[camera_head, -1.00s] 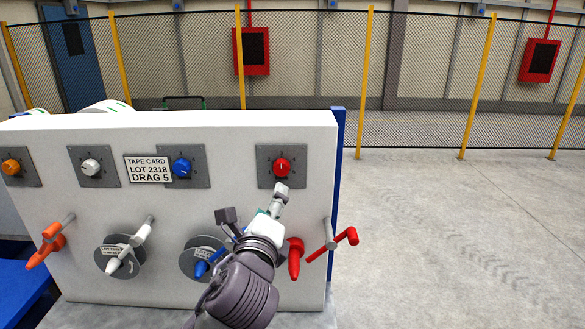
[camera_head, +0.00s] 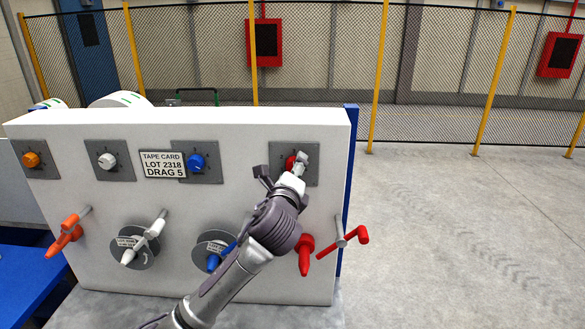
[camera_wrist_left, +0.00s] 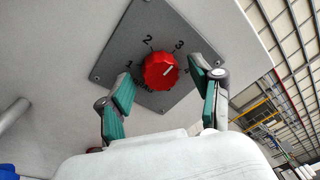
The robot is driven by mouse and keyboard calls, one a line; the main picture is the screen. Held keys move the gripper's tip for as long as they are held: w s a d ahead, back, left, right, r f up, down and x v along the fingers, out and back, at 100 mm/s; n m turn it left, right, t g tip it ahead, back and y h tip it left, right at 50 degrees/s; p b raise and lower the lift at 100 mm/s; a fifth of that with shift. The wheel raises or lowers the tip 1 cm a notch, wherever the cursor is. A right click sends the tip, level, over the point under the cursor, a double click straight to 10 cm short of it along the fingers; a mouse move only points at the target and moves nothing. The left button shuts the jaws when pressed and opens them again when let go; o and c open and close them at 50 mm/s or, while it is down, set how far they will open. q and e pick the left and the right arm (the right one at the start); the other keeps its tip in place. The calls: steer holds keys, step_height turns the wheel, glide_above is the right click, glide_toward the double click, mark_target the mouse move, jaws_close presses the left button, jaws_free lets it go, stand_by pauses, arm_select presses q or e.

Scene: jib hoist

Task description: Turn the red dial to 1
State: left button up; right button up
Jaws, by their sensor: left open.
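The red dial (camera_head: 291,162) sits on a grey square plate (camera_head: 312,177) at the panel's upper right, partly hidden by my gripper in the head view. My left gripper (camera_head: 300,160) is in front of the dial. Its green-padded fingers (camera_wrist_left: 165,95) are open, one on each side below the dial, with no clear contact. My right gripper is not in view.
Orange (camera_head: 31,159), white (camera_head: 107,160) and blue (camera_head: 197,163) dials line the white panel (camera_head: 250,135). A label card (camera_head: 163,164) hangs between two of them. Coloured crank handles protrude below, including a red one (camera_head: 345,240) at right. Open floor (camera_head: 460,240) lies right.

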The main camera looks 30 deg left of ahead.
arm_select(q)
steer(key=shift+s, duration=0.1)
steer(key=c, duration=1.1)
steer(key=shift+c, duration=0.2)
steer(key=shift+n, duration=0.4)
steer(key=n+y+b, duration=0.1)
steer(key=n+b, duration=0.1)
steer(key=n, duration=0.5)
steer(key=n+y+b, duration=0.1)
steer(key=n+b, duration=0.2)
steer(key=n, duration=0.5)
steer(key=n+b, duration=0.2)
steer(key=n, duration=0.6)
steer(key=shift+d+f+y+b, duration=0.2)
steer(key=shift+y+b, duration=0.1)
steer(key=shift+y, duration=0.1)
steer(key=shift+r, duration=0.1)
